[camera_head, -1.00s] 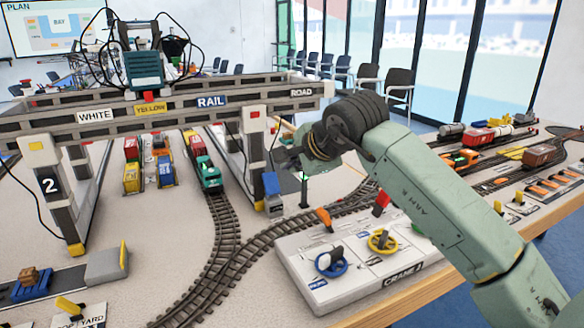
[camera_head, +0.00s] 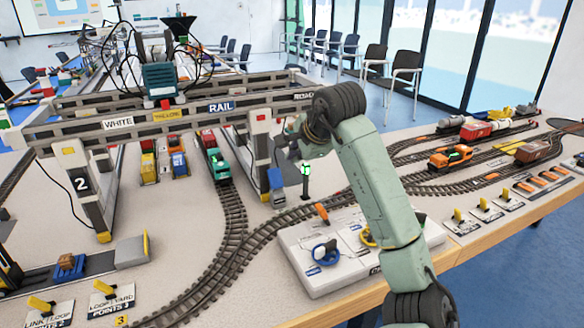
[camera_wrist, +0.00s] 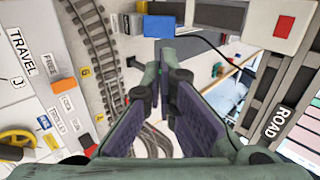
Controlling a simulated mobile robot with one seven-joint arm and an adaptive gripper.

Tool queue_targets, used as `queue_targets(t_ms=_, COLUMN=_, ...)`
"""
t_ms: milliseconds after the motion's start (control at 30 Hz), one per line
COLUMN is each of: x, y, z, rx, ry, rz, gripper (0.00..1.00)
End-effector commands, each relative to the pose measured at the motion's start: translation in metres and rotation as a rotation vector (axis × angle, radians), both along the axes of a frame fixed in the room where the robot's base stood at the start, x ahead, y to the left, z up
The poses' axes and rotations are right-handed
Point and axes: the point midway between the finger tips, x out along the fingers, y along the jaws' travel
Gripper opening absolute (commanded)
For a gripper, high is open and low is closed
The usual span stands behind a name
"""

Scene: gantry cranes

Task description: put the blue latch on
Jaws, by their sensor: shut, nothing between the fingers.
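My gripper (camera_wrist: 167,62) is shut and empty in the wrist view, its dark pads drawn together at the tips. In the head view my gripper (camera_head: 285,150) is partly hidden behind its own wrist, close to the right leg of the gantry crane. A blue block (camera_head: 275,180) is on the crane's right leg. A blue part (camera_wrist: 165,8) shows at the top of the wrist view.
The gantry beam (camera_head: 170,125) spans the tracks beside my arm. A signal post (camera_head: 305,178) stands near the crane leg. Train cars (camera_head: 176,160) and a green engine (camera_head: 217,163) stand under the beam. An orange engine (camera_head: 450,158) is at right.

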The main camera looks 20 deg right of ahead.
Motion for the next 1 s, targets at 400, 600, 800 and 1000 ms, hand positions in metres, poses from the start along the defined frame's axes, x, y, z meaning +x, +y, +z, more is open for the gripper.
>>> queue_targets(t_ms=400, x=0.009, y=0.001, z=-0.009, rx=0.003, ry=0.001, rz=0.001, gripper=0.0)
queue_targets(t_ms=600, x=0.036, y=0.003, z=-0.037, rx=0.006, ry=0.002, rz=0.002, gripper=0.0)
queue_targets(t_ms=800, x=0.065, y=0.003, z=-0.068, rx=0.006, ry=0.002, rz=0.001, gripper=0.0)
queue_targets(t_ms=1000, x=0.09, y=0.004, z=-0.086, rx=0.004, ry=0.001, rz=0.001, gripper=0.0)
